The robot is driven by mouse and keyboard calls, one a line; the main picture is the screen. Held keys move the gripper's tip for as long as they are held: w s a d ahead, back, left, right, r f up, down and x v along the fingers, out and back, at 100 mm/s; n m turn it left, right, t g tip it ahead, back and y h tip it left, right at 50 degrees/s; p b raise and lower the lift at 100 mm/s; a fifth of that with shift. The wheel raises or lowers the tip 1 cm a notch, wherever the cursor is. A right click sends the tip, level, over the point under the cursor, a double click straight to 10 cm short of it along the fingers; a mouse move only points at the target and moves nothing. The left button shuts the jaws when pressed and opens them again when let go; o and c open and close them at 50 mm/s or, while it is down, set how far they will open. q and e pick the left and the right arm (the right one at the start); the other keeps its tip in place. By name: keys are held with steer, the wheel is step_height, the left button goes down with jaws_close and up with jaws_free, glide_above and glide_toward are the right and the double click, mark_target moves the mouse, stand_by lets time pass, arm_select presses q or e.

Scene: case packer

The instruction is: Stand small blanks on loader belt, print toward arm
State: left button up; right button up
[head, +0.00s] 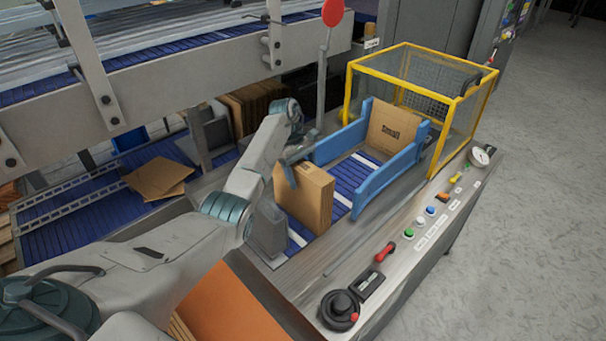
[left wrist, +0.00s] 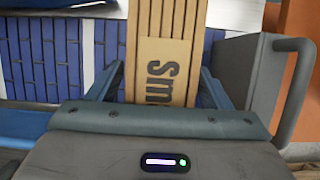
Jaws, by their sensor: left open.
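A stack of brown small blanks (head: 307,199) stands upright on the blue loader belt (head: 344,180), at its near end. In the left wrist view the stack (left wrist: 165,68) shows its edges and a face printed "Sm", toward my gripper. My left gripper (head: 291,165) is open, with a finger on each side of the stack; contact cannot be told. Its fingers also show in the left wrist view (left wrist: 160,86). Another blank (head: 396,130), printed "Small", stands at the belt's far end between blue guides (head: 392,180). My right gripper is not in view.
A grey block (head: 266,228) stands close beside the stack. A yellow-framed guard (head: 408,72) encloses the far end. Loose blanks (head: 158,178) lie on a lower belt at left. A control panel (head: 415,235) runs along the right edge.

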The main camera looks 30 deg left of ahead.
mark_target(300, 163)
arm_select(q)
steer(key=b+v, duration=0.1)
steer(key=v, duration=0.2)
steer(key=shift+w+a+r, duration=0.1)
steer(key=shift+a+r, duration=0.05)
steer(key=shift+r, duration=0.05)
steer(key=p+v, duration=0.4)
steer(key=v, duration=0.3)
steer(key=shift+a+r, duration=0.1)
steer(key=shift+r, duration=0.55)
steer(key=shift+a, duration=0.1)
